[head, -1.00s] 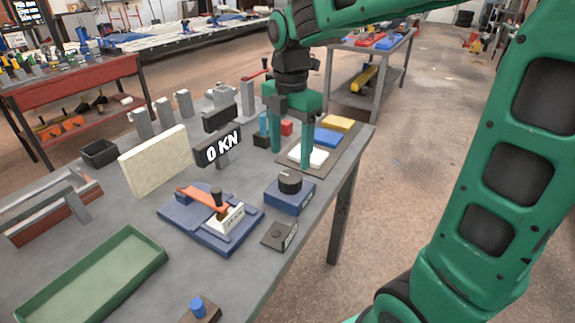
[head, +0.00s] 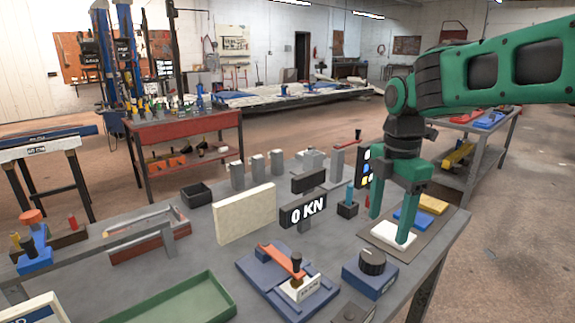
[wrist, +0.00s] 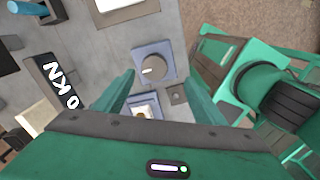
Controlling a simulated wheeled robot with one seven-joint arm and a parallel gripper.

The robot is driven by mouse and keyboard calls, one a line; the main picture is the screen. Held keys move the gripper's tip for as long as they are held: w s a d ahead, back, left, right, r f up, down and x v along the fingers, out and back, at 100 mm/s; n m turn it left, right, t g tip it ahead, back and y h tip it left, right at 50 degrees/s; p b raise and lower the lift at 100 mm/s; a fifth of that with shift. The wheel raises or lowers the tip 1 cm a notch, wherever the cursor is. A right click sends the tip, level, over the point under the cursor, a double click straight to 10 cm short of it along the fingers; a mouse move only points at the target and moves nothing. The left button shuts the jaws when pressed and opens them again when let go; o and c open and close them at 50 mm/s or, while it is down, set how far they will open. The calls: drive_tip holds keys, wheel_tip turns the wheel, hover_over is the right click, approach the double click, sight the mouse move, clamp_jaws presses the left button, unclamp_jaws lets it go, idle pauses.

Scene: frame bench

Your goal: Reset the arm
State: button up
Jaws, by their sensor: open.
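My green gripper (head: 391,213) points down over the right end of the grey bench (head: 215,250). Its two fingers are apart with nothing between them. In the head view the fingers overlap the white pad (head: 390,234) on a dark board; I cannot tell how high they are above it. In the wrist view my gripper (wrist: 161,90) is also open, and a blue box with a dark round dial (wrist: 153,67) shows beyond the gap. The same blue dial box (head: 370,275) stands near the bench's front right edge. My green arm reaches in from the upper right.
The "0 KN" display (head: 303,211), a cream slab (head: 244,214) and a blue fixture with an orange lever (head: 282,258) stand left of my gripper. A green tray (head: 190,305) lies in front. Blue (head: 412,217) and yellow (head: 432,204) pads lie near the white one. Open floor lies right.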

drive_tip(key=s+d+f+m, duration=0.4)
drive_tip(key=s+d+m, duration=0.3)
drive_tip(key=s+m, duration=0.4)
drive_tip(key=s+d+f+m, duration=0.5)
drive_tip(key=s+d+m, duration=0.3)
drive_tip(key=m, duration=0.8)
drive_tip(key=s, duration=0.3)
drive_tip(key=shift+f, duration=0.2)
drive_tip(key=shift+w+f, duration=0.25)
drive_tip(key=shift+w, duration=0.35)
